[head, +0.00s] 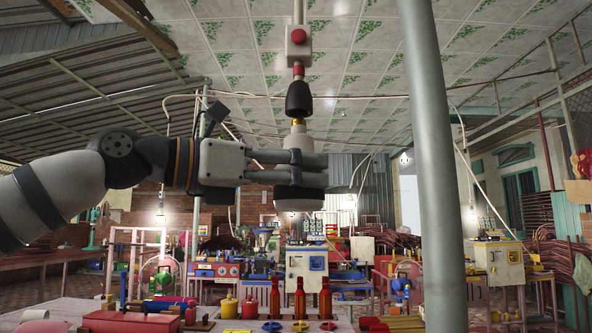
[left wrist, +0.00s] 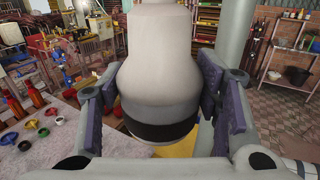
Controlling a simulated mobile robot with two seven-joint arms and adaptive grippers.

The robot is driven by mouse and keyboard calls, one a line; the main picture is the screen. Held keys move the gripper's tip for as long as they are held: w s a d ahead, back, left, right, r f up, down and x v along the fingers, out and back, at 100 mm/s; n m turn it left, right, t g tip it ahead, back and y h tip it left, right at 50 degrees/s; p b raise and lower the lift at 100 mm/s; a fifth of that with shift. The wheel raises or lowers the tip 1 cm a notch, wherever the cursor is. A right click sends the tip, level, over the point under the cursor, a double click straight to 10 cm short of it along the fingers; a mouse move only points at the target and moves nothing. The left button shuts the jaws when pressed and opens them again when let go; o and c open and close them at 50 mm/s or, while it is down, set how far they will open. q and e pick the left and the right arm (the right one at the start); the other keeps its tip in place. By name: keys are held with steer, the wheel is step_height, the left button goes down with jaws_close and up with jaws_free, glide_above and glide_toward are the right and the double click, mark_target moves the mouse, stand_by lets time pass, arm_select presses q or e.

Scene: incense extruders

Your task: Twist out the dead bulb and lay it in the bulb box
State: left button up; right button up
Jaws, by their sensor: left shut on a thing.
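The white bulb (head: 299,138) hangs upright under the black socket (head: 299,99), its rounded end down. A bit of its gold screw cap shows just below the socket's rim; I cannot tell whether the threads still engage. My left gripper (head: 308,168) comes in level from the left and is shut on the bulb's body. In the left wrist view the bulb (left wrist: 160,75) sits between the purple finger pads (left wrist: 160,108), with a dark band near its rounded end. I cannot make out a bulb box for certain. My right gripper is not in view.
A grey-green post (head: 432,150) stands right of the bulb. Below is a table with three red bottles (head: 299,300), a red box (head: 130,321) and small coloured dishes (left wrist: 43,133). Machines stand behind. The air around the bulb is free.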

mark_target(296, 200)
arm_select(q)
steer(key=shift+f+b, duration=0.6)
steer(key=shift+f, duration=1.2)
